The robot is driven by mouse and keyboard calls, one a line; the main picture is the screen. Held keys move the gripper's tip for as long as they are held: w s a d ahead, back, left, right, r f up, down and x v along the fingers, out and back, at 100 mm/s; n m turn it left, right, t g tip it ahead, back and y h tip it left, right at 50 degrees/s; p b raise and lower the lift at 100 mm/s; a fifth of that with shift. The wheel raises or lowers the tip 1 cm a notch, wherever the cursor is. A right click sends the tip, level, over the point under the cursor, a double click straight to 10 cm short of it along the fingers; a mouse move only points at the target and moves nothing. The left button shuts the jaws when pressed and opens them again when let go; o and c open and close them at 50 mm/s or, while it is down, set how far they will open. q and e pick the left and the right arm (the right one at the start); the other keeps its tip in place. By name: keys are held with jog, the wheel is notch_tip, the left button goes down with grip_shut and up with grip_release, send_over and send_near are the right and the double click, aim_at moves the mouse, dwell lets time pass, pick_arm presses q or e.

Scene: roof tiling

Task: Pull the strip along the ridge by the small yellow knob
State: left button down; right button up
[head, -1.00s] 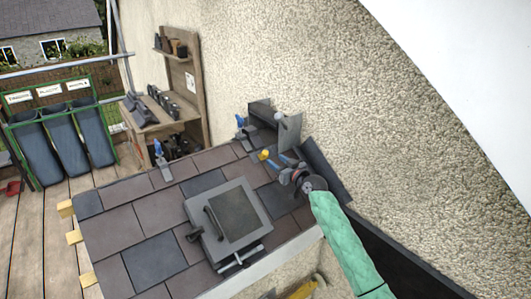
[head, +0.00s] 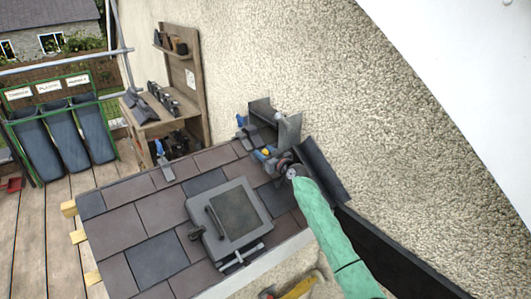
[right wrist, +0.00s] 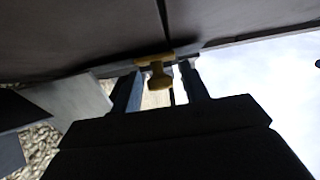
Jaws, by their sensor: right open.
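The small yellow knob (head: 259,154) is at the top edge of the tiled roof, near the wall. In the right wrist view the yellow knob (right wrist: 159,76) hangs between my two fingers, with a gap on each side. My right gripper (head: 267,156) is open around it and does not visibly clamp it; it also shows in the right wrist view (right wrist: 158,88). A thin grey edge (right wrist: 235,44) runs behind the knob; I cannot tell whether it is the strip. In the head view my arm and gripper partly hide the ridge there. My left gripper is not in view.
Grey bent metal pieces (head: 288,131) stand just beyond the knob, against the rough wall (head: 300,60). A framed roof hatch (head: 238,215) lies on the tiles. A wooden workbench (head: 150,115) stands behind.

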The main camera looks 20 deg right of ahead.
grip_shut()
jog(key=shift+a, duration=0.1)
